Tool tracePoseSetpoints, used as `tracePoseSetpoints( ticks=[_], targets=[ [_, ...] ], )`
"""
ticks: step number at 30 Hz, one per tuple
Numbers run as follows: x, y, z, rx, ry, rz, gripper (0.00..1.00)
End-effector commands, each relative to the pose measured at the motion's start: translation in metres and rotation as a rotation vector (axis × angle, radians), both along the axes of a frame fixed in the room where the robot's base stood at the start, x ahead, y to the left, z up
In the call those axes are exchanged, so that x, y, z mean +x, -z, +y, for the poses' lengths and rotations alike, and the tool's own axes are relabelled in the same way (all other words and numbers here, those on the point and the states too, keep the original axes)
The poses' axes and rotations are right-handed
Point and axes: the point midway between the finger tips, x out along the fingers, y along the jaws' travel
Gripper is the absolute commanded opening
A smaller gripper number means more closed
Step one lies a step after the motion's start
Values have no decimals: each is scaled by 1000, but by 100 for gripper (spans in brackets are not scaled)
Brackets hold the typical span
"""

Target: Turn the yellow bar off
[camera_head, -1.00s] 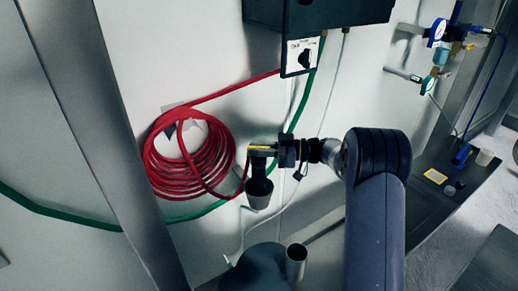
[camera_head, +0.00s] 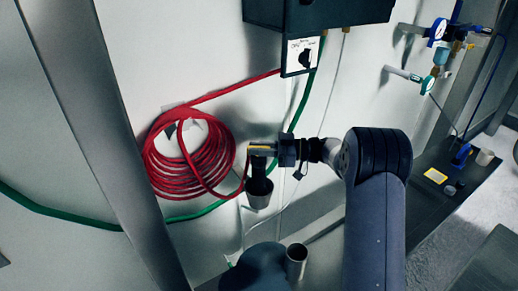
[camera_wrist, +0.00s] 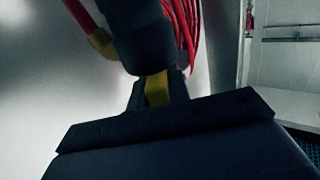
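The yellow bar (camera_head: 261,146) is a short strip at the wall, right of the red hose coil, in the head view. In the wrist view the yellow bar (camera_wrist: 157,90) shows between my two dark fingers, with no clear gap on either side. My gripper (camera_head: 266,150) reaches it from the right and appears shut on it. A dark cylindrical part hangs just below the bar, with a grey cup-like end (camera_head: 259,194). In the wrist view a dark rounded body (camera_wrist: 140,35) covers the bar's far end.
A red hose coil (camera_head: 178,172) hangs on the wall at left. A dark box with a black knob (camera_head: 305,56) is above. A metal tube (camera_head: 296,262) stands below. Valves and gauges (camera_head: 437,30) are at upper right. A green hose (camera_head: 72,217) runs along the wall.

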Motion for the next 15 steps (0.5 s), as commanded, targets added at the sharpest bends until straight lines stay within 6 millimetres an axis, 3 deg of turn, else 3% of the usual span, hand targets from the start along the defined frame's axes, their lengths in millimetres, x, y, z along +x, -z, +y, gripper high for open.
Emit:
tracePoseSetpoints(
  ticks=[7,15],
  targets=[
    [0,0,0,-1,0,0,37],
    [0,1,-3,-1,1,0,37]
  ],
)
